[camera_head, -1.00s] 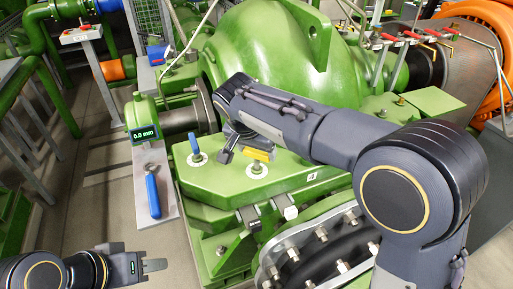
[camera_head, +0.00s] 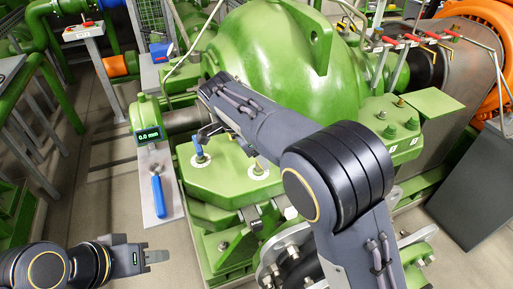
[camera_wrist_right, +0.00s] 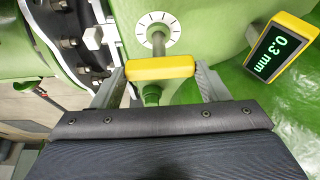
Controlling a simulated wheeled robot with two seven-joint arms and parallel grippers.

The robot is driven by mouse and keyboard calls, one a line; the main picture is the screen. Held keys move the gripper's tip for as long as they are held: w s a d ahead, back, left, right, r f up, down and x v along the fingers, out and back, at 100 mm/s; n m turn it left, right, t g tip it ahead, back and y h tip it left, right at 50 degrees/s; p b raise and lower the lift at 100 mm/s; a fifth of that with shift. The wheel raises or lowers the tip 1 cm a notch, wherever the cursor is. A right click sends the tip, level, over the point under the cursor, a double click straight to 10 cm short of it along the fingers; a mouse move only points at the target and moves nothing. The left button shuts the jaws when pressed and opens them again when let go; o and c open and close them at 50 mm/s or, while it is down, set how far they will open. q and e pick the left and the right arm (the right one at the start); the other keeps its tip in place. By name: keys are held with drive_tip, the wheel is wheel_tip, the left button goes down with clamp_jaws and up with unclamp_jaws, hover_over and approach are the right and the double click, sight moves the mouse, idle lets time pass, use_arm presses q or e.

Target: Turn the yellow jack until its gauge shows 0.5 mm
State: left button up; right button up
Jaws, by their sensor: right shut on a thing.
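The yellow jack's crossbar handle (camera_wrist_right: 160,68) is in the right wrist view, on a stem in front of a white dial with tick marks. My right gripper (camera_wrist_right: 159,76) has a finger at each end of the handle and is shut on it. The yellow-framed gauge (camera_wrist_right: 282,46) beside it reads 0.3 mm. In the head view my right forearm covers most of that handle; a white dial (camera_head: 258,170) shows below the arm. My left gripper (camera_head: 157,257) is at the lower left, away from the machine, seen edge-on, so its opening is unclear.
A blue-handled jack (camera_head: 198,152) stands left of the dial. A green post's display (camera_head: 149,135) reads 0.0 mm. A blue-handled tool (camera_head: 158,195) lies on a grey plate (camera_head: 148,168). The large green casing (camera_head: 260,50) rises behind my right arm. Floor is clear near my left gripper.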

idle(0.3)
drive_tip(key=o, duration=1)
drive_tip(key=v, duration=0.7)
drive_tip(key=shift+a+r, duration=0.15)
drive_tip(key=shift+r, duration=0.2)
